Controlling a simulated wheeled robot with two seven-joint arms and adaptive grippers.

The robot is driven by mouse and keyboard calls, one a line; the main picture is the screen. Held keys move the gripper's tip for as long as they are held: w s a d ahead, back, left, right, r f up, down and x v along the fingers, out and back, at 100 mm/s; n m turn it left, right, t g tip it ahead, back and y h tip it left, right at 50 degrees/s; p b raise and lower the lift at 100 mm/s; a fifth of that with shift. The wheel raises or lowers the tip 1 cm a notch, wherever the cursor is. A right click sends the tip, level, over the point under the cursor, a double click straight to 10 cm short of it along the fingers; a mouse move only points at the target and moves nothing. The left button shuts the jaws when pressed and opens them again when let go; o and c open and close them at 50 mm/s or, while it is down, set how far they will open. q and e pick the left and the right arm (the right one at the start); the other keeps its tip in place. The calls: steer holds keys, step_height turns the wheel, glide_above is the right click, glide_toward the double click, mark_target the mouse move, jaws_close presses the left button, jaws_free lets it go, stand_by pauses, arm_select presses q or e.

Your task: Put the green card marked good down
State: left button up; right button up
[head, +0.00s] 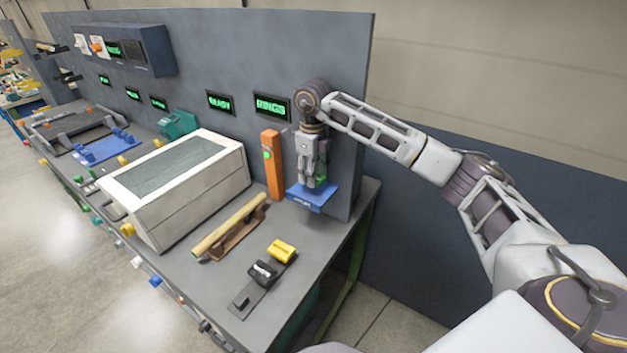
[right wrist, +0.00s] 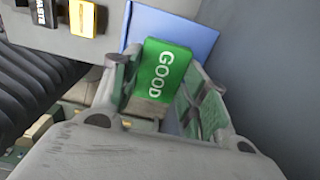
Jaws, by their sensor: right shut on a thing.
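The green card marked GOOD (right wrist: 165,70) sits between the fingers of my right gripper (right wrist: 160,100), which is shut on it. In the head view my right gripper (head: 314,176) points down over a blue tray (head: 312,197) at the right end of the bench. Only a small green part of the card (head: 321,181) shows there. The blue tray (right wrist: 195,32) lies beyond the card in the right wrist view. I cannot tell whether the card touches the tray. My left gripper is not in view.
An orange post (head: 272,165) stands just left of the tray, and a grey upright panel (head: 345,120) rises behind it. A wooden cylinder (head: 230,225) lies on a brown rest. A yellow block (head: 281,250) and a black block (head: 263,272) sit nearer the front edge.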

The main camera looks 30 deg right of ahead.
step_height(320, 180, down, 2)
steer(key=shift+w+d+f+p, duration=0.1)
steer(key=shift+d+f+p, duration=0.1)
steer(key=shift+f+p, duration=0.35)
steer(key=shift+f, duration=0.2)
steer(key=o, duration=1)
steer(key=shift+r, duration=0.1)
steer(key=shift+r, duration=0.15)
steer(key=shift+r+b, duration=1.05)
steer(key=shift+r, duration=4.85)
